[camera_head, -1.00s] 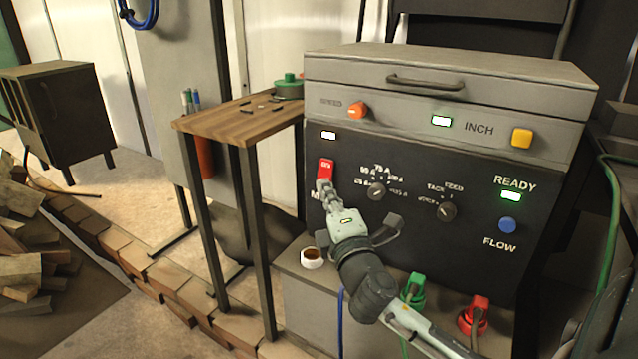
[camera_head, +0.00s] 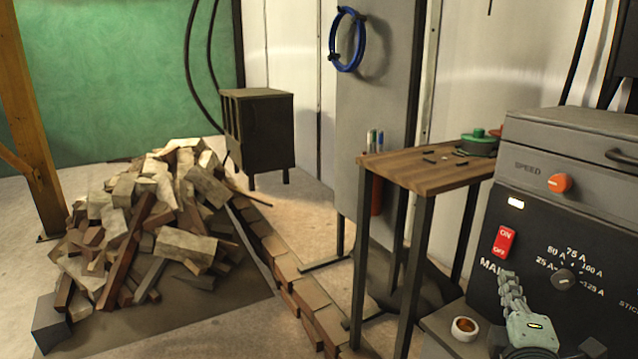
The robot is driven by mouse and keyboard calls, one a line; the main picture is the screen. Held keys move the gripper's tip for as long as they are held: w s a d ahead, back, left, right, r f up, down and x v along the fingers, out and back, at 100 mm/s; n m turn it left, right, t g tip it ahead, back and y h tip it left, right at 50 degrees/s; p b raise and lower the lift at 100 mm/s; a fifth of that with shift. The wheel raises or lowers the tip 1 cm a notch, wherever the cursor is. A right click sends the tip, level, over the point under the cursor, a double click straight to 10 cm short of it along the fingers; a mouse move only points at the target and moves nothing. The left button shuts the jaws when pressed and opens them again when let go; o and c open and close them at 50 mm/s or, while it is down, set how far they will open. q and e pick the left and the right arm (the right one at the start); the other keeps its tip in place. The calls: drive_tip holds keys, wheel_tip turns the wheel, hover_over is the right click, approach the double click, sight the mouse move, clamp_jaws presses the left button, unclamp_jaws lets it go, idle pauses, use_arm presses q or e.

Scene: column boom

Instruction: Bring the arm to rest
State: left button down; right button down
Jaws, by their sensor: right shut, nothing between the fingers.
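My right gripper (camera_head: 509,284) is at the lower right of the head view, in front of the dark front panel of the welding machine (camera_head: 527,213). Its fingers are shut with nothing between them and point up, a little below the red ON/OFF switch (camera_head: 504,242). A gap shows between the fingertips and the switch. The rest of my right arm is cut off by the lower edge of the picture. My left gripper is out of view.
A small wooden table (camera_head: 425,172) stands left of the machine. A white cup (camera_head: 464,329) with brown contents sits near the gripper. A woodpile (camera_head: 150,220), low brick edging (camera_head: 289,281) and a dark cabinet (camera_head: 259,132) lie to the left. Open floor (camera_head: 205,338) shows in front.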

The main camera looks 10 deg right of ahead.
drive_tip(key=s+a+f+m+g+y+p, duration=0.1)
drive_tip(key=s+f+m+g, duration=0.3)
drive_tip(key=f, duration=0.8)
drive_tip(key=s+f+m+g+y, duration=0.1)
drive_tip(key=s+f+m+g, duration=0.3)
drive_tip(key=f, duration=0.7)
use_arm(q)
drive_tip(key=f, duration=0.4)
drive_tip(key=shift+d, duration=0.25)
use_arm(e)
drive_tip(key=s+a+f+m+g+y, duration=0.3)
drive_tip(key=s+a+f, duration=0.5)
drive_tip(key=s+f, duration=0.3)
drive_tip(key=f+m+g, duration=0.1)
drive_tip(key=g, duration=0.1)
drive_tip(key=shift+a+f+g+y, duration=0.2)
drive_tip(key=shift+g+y, duration=0.1)
drive_tip(key=shift+y, duration=0.1)
